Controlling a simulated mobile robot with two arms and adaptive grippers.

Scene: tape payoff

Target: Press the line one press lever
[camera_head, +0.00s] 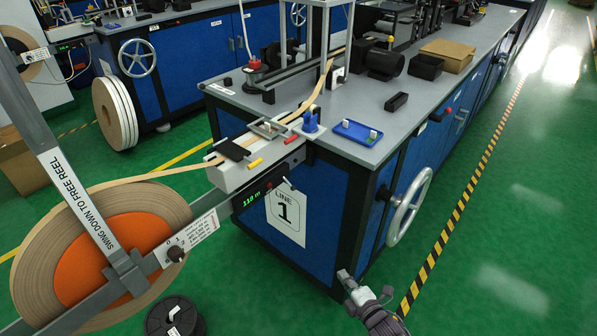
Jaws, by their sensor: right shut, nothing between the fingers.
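The line one station bears a white "LINE 1" sign (286,217) on its blue front. On its near left corner is a splicing block (232,178) with a black plate (230,149), a yellow handle (254,163) and a red handle (291,140). Which part is the press lever I cannot tell for sure. Tan tape (170,172) runs from the big reel (50,235) over the block. My right gripper (346,279) is shut and empty, low in front of the bench's front corner, well below and right of the handles. My left gripper is not in view.
A grey swing arm (70,170) marked "SWING DOWN TO FREE REEL" crosses the reel. A silver handwheel (408,207) sticks out from the bench side. A blue tray (355,132) lies on the benchtop. The green floor (490,250) at right is clear.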

